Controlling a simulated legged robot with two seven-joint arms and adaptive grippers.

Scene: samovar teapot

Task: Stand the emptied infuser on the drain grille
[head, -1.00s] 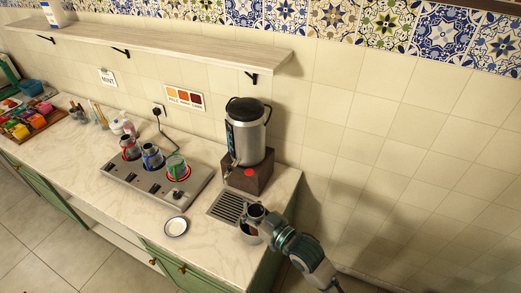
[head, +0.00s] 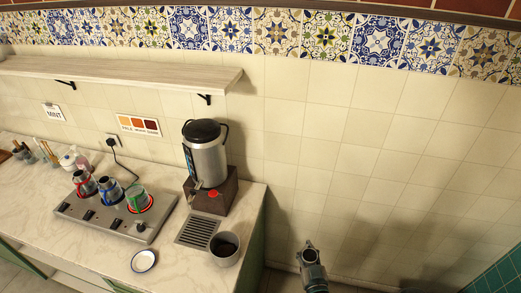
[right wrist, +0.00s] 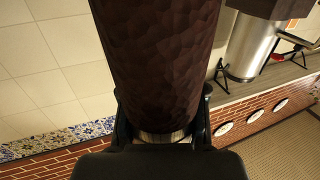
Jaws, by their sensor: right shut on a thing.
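My right gripper (head: 308,250) is to the right of the counter, in front of the wall, apart from the drain grille. In the right wrist view its fingers are shut on a dark brown, hammered cylinder (right wrist: 156,60) with a metal band at its lower end, taken as the infuser. Its inside is hidden, and in the head view it is too small to make out. The drain grille (head: 197,232) is a dark slatted panel on the counter in front of the samovar, with nothing standing on it. My left gripper is not in view.
The samovar (head: 207,155) stands on a dark wood base behind the grille. A steel bin (head: 224,258) with dark contents stands right of the grille. A small white saucer (head: 143,261) and a hotplate unit (head: 100,221) with several pots are to the left.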

